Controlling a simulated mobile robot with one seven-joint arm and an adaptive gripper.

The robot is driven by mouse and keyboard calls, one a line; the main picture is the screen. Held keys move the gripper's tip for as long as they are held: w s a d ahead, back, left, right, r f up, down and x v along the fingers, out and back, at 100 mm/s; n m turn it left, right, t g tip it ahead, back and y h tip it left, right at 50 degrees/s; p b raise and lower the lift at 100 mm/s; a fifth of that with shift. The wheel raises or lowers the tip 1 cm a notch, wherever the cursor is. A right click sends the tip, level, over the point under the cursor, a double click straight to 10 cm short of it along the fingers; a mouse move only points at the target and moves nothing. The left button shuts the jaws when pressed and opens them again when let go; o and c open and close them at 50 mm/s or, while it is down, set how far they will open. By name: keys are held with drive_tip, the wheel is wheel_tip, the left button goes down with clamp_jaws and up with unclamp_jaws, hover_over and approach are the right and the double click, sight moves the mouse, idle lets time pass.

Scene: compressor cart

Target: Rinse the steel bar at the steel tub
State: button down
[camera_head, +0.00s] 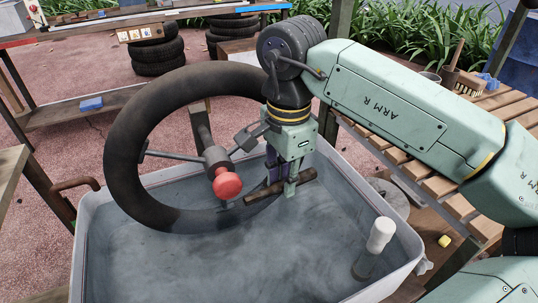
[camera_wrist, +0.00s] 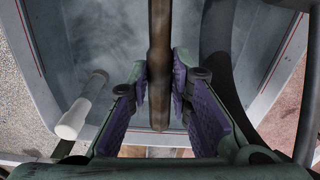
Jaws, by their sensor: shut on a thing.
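My gripper (camera_head: 288,178) points down inside the near-rectangular grey tub (camera_head: 80,250), towards its far right side. It is shut on a brown, rusty-looking bar (camera_head: 306,177), which lies roughly level across the fingers and sticks out on both sides. In the wrist view the bar (camera_wrist: 160,40) runs upright in the picture between the purple finger pads of my gripper (camera_wrist: 159,82). The tub holds cloudy grey-blue water (camera_head: 190,260). The bar appears to be above the water; whether it touches the surface I cannot tell.
A large black tyre (camera_head: 125,140) stands partly in the tub, left of my gripper. A red knob (camera_head: 228,184) on a metal fitting is close to the bar's left. A white-topped pipe (camera_head: 380,235) rises at the tub's right. A slatted bench (camera_head: 410,165) stands beyond.

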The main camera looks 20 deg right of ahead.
drive_tip(key=shift+w, duration=0.2)
drive_tip(key=shift+f, duration=0.25)
drive_tip(key=shift+s+f+b, duration=0.1)
drive_tip(key=shift+f+b, duration=4.3)
drive_tip(key=shift+f, duration=1.9)
drive_tip(key=shift+r+p, duration=4)
drive_tip(key=shift+r, duration=2.1)
drive_tip(key=shift+r, duration=0.1)
